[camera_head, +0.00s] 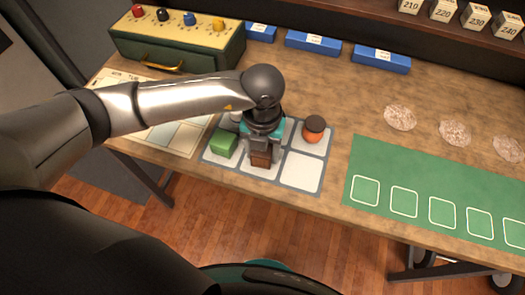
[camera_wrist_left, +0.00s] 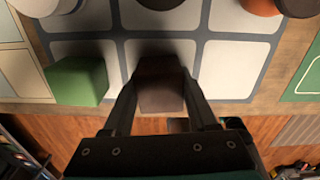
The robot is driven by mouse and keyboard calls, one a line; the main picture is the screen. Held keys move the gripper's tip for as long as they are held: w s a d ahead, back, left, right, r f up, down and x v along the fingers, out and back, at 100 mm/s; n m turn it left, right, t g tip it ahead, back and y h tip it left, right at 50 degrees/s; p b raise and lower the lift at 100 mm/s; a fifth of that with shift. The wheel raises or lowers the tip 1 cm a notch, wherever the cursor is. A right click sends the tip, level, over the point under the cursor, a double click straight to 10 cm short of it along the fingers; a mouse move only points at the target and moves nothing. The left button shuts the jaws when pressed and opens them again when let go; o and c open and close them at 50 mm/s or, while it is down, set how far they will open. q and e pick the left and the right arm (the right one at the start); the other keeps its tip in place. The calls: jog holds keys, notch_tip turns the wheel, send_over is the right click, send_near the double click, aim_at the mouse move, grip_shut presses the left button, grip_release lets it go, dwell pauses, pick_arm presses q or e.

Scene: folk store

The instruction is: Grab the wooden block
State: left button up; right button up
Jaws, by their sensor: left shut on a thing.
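The wooden block is a dark brown block (camera_head: 261,159) at the front middle of a grey mat (camera_head: 211,157) with white squares. In the left wrist view the block (camera_wrist_left: 160,85) sits between the two fingers. My left gripper (camera_head: 262,155) points down from above and is shut on the block; it also shows in the left wrist view (camera_wrist_left: 160,98). I cannot tell whether the block still touches the mat. My right gripper is not in view.
A green block (camera_head: 223,143) stands close to the left of my gripper. An orange object with a dark top (camera_head: 313,130) stands back right. A white object (camera_head: 236,116) is partly hidden behind my arm. A green mat (camera_head: 440,178) lies right; a green box with knobs (camera_head: 178,45) stands back left.

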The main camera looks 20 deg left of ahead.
pick_arm(q)
jog(key=shift+c, duration=1.1)
jog(key=shift+r, duration=0.1)
